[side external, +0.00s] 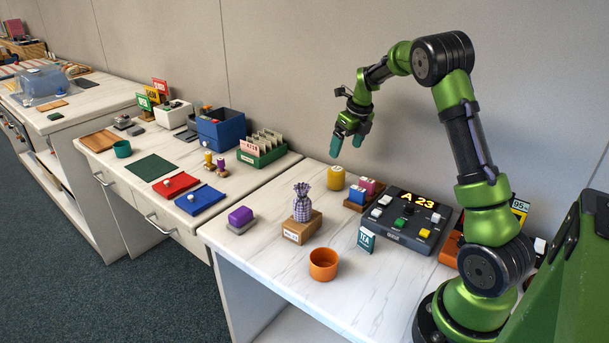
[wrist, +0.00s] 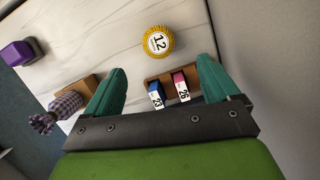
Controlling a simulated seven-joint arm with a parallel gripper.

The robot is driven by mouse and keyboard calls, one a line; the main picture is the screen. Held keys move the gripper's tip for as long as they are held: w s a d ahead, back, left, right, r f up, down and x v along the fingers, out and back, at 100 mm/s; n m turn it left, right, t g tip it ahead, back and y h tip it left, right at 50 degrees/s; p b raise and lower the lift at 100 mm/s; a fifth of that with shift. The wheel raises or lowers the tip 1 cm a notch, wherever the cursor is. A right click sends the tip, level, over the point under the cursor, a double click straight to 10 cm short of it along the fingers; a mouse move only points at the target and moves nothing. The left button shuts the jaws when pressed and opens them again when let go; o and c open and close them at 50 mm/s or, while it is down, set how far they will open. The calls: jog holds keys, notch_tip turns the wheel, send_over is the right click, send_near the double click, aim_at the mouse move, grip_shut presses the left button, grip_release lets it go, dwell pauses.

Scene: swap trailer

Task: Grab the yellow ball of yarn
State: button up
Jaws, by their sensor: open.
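A round yellow thing with a white label reading 12 (wrist: 158,42) lies on the pale tabletop in the wrist view; it looks like the yellow ball of yarn. In the side view it is the small yellow thing (side external: 336,178) near the back of the near table. My gripper (side external: 350,148) hangs above the table, over and a little right of it. In the wrist view my gripper's two teal fingers (wrist: 162,85) are wide apart with nothing between them at their level. The yellow thing is beyond the fingertips, apart from them and fully visible.
A wooden holder with blue and pink labelled pieces (wrist: 172,88) is close beside the yellow thing. A checked cloth bag (side external: 302,203) stands on a wooden block. A button console (side external: 408,218) and an orange cup (side external: 323,264) are nearby. The wall (side external: 290,60) is behind.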

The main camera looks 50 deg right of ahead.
aim_at(337, 169)
jog(key=x, duration=1.2)
jog(key=shift+w+f, duration=0.25)
jog(key=shift+c, duration=0.2)
jog(key=c, duration=1)
jog(key=shift+c, duration=0.2)
jog(key=shift+r, duration=0.1)
